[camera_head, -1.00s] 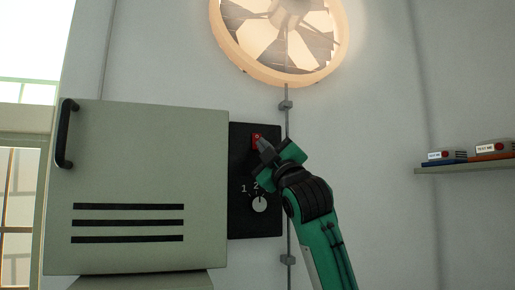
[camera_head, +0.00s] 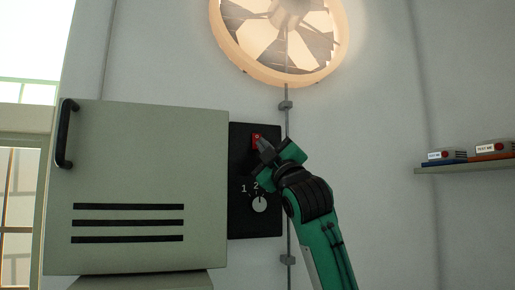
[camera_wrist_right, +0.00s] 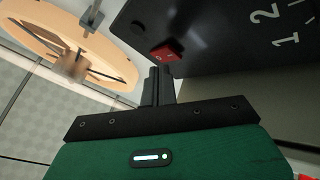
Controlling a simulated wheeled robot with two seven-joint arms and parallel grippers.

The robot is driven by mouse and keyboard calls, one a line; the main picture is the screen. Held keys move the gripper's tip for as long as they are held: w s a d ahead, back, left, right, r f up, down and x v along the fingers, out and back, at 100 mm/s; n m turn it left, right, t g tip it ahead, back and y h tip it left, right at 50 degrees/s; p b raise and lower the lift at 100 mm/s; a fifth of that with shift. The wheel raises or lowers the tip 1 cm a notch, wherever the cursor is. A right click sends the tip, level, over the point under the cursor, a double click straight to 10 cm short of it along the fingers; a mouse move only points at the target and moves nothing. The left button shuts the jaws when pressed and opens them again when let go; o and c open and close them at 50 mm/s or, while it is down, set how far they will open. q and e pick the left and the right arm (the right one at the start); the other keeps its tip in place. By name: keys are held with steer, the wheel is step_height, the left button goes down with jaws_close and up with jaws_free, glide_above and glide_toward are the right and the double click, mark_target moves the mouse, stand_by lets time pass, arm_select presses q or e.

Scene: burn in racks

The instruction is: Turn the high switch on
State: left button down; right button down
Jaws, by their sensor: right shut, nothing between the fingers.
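The high switch is a small red rocker (camera_head: 256,138) near the top of the black control panel (camera_head: 240,215). In the right wrist view the red switch (camera_wrist_right: 166,51) shows just beyond the fingertips, with small white marks on it. My right gripper (camera_head: 263,143) is shut and empty, its tips at or very near the switch's lower part. The right wrist view shows the closed fingers (camera_wrist_right: 159,72) pointing at it; whether they touch cannot be told. Below is a white round knob (camera_head: 259,204) with the numbers 1 and 2. My left gripper is not in view.
A grey-green cabinet door (camera_head: 140,160) with a black handle (camera_head: 66,133) and slots stands left of the panel. A round fan (camera_head: 280,70) is on the wall above. A shelf (camera_head: 465,167) with small boxes is at right. A thin conduit runs beside the panel.

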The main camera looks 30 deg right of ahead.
steer(key=shift+w, duration=0.1)
stand_by(0.4)
steer(key=shift+w+d, duration=0.1)
steer(key=shift+w, duration=0.2)
steer(key=shift+w, duration=0.3)
stand_by(0.7)
steer(key=shift+s, duration=0.8)
steer(key=s, duration=0.1)
steer(key=s+a, duration=0.1)
steer(key=s, duration=0.1)
steer(key=s+b, duration=0.1)
steer(key=shift+s+a+r, duration=0.2)
steer(key=shift+s+r, duration=0.15)
